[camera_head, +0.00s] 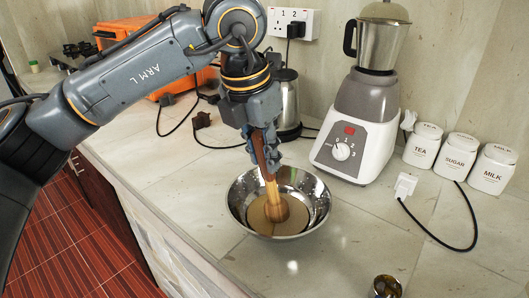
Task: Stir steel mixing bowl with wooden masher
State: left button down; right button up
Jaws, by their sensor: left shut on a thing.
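The steel mixing bowl (312,187) stands on the stone counter in the middle of the head view, with a brownish content (258,217) at its bottom. My left gripper (267,150) is above the bowl, pointing down, and is shut on the wooden masher (271,192). The masher is close to upright, with its head low inside the bowl, in or just over the content; I cannot tell exactly how deep. The gripper covers part of the masher's upper handle. My right gripper is not in view.
A mixer grinder (359,125) stands behind right of the bowl, with white TEA (423,145), SUGAR (456,157) and MILK (493,169) jars beyond. A kettle (287,105) and an orange appliance (140,37) stand behind. A small metal container (385,287) is at the front. Cables cross the counter.

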aim_at(259, 133)
pick_arm(q)
jog(key=shift+p+v, duration=1.4)
jog(key=shift+v, duration=1.05)
jog(key=shift+p+v, duration=0.65)
jog(key=shift+v, duration=0.5)
jog(key=shift+p+v, duration=0.6)
jog(key=shift+v, duration=0.45)
